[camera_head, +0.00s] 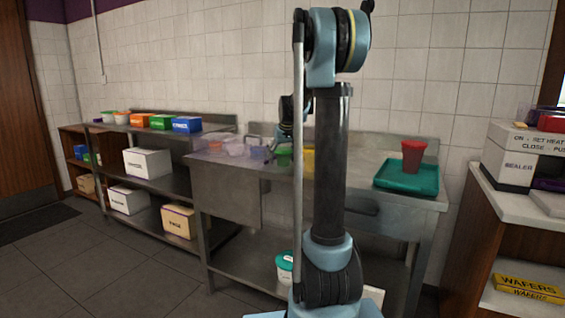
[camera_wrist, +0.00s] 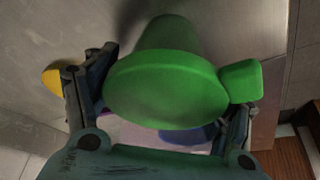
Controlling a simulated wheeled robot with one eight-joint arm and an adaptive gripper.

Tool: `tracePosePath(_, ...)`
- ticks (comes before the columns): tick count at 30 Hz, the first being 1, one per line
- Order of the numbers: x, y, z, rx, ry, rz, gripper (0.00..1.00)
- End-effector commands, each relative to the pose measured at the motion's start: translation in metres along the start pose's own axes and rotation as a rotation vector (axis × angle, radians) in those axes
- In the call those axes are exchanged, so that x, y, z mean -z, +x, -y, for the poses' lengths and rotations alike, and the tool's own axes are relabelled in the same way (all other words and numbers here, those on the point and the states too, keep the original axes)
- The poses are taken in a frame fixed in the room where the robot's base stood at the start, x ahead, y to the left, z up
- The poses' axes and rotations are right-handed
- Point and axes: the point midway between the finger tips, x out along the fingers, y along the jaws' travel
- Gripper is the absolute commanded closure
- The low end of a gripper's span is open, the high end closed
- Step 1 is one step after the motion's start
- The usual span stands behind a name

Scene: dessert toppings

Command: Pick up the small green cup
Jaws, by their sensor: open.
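The small green cup (camera_wrist: 165,85) fills the middle of the wrist view, with a round face toward the camera and a small squarish tab at its right. My gripper (camera_wrist: 178,88) is open, with one finger at the cup's left and the other at its right below the tab. I cannot tell whether either finger touches it. In the head view, a green piece that looks like this cup (camera_head: 283,155) shows on the metal counter (camera_head: 225,202), partly behind my arm. The fingertips are not clear there.
A yellow item (camera_wrist: 53,81) and a blue item (camera_wrist: 192,137) show near the cup. Clear containers (camera_head: 228,147) stand left on the counter. A teal tray (camera_head: 420,186) with a red cup (camera_head: 413,156) is at the right. The tiled wall stands close behind.

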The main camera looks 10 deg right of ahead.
Motion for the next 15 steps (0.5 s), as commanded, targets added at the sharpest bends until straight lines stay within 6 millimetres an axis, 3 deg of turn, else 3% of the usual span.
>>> tracePosePath(6, -0.0002, 0.0008, -0.0001, 0.0, 0.0, 0.0, 0.24)
tracePosePath(11, -0.0002, 0.0007, -0.0002, 0.0, 0.0, 0.0, 0.55)
tracePosePath(15, -0.0002, 0.0007, -0.0002, 0.0, 0.0, 0.0, 0.57)
